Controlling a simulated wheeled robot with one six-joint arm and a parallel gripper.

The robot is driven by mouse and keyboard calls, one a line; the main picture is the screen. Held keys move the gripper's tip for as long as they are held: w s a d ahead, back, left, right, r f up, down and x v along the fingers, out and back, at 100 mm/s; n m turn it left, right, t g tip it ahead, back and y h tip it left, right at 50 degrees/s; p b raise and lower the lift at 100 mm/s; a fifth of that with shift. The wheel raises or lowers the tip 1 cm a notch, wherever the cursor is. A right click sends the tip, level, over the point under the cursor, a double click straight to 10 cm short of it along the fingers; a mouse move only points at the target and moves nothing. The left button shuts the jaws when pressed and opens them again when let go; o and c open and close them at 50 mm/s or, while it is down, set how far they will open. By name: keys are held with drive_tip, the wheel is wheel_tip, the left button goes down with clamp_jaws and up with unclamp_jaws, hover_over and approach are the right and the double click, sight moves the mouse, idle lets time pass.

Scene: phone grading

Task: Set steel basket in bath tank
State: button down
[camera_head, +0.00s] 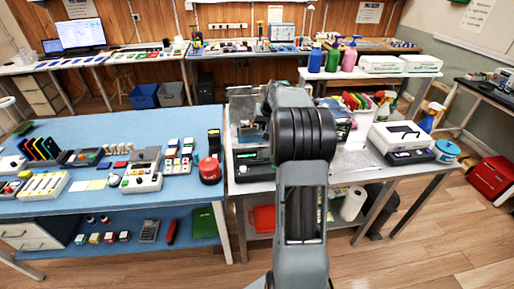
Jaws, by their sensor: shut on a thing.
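My gripper (252,126) is small and partly hidden at the far end of my arm, just left of the arm's large dark joint. It is shut on a greyish metal thing, which I take to be the steel basket (244,108), though its outline is hard to make out. They are above or close behind a grey unit with a green display (252,156), which looks like the bath tank. The tank's opening is hidden, so I cannot tell whether the basket is inside or above it.
My arm covers the middle of the grey table (258,187). A white box-like device (401,136) and a spray bottle (432,117) stand to the right. A red round object (209,170) sits on the blue table (95,127) at its right edge.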

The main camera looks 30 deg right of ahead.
wheel_tip(320, 180, down, 9)
drive_tip(key=p, duration=0.1)
drive_tip(key=shift+d, duration=0.15)
idle(0.3)
drive_tip(key=shift+f, duration=0.25)
drive_tip(key=shift+f+b, duration=0.35)
drive_tip(key=shift+b, duration=0.15)
drive_tip(key=shift+f, duration=0.15)
drive_tip(key=c, duration=1.1)
unclamp_jaws()
